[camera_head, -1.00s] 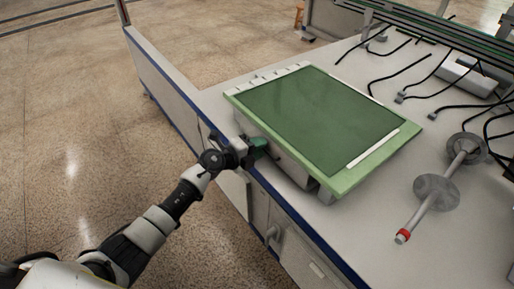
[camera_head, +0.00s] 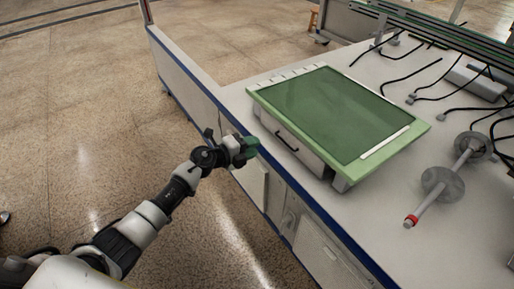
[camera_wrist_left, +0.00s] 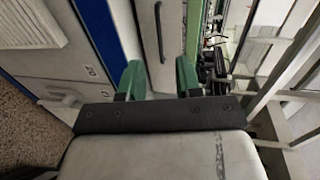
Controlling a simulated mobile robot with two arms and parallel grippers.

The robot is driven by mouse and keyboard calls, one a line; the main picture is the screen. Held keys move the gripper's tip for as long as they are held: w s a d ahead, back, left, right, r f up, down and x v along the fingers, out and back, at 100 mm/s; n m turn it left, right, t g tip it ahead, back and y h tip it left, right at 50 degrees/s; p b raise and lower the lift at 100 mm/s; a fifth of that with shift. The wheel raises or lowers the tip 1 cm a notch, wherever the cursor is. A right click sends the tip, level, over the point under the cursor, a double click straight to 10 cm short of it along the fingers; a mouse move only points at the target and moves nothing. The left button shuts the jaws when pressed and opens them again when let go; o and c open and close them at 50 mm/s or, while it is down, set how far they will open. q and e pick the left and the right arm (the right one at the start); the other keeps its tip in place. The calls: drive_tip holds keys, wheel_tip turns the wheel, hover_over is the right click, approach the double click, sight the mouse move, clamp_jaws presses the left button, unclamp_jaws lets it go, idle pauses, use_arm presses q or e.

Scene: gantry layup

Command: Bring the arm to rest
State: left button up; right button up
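My left arm comes in from the lower left in the head view. Its gripper (camera_head: 248,146) is at the blue front edge of the bench, to the left of the green-topped box and apart from it. In the left wrist view the two green fingers of the left gripper (camera_wrist_left: 160,78) stand wide apart with nothing between them. Beyond them the wrist view shows a pale drawer front with a dark handle (camera_wrist_left: 159,32). My right gripper does not show in either view.
The box (camera_head: 335,115) with a green top stands on the white bench (camera_head: 395,205). A grey shaft with discs (camera_head: 438,185) lies to its right. Black cables (camera_head: 410,75) lie at the back. The floor (camera_head: 60,130) left of the bench is open.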

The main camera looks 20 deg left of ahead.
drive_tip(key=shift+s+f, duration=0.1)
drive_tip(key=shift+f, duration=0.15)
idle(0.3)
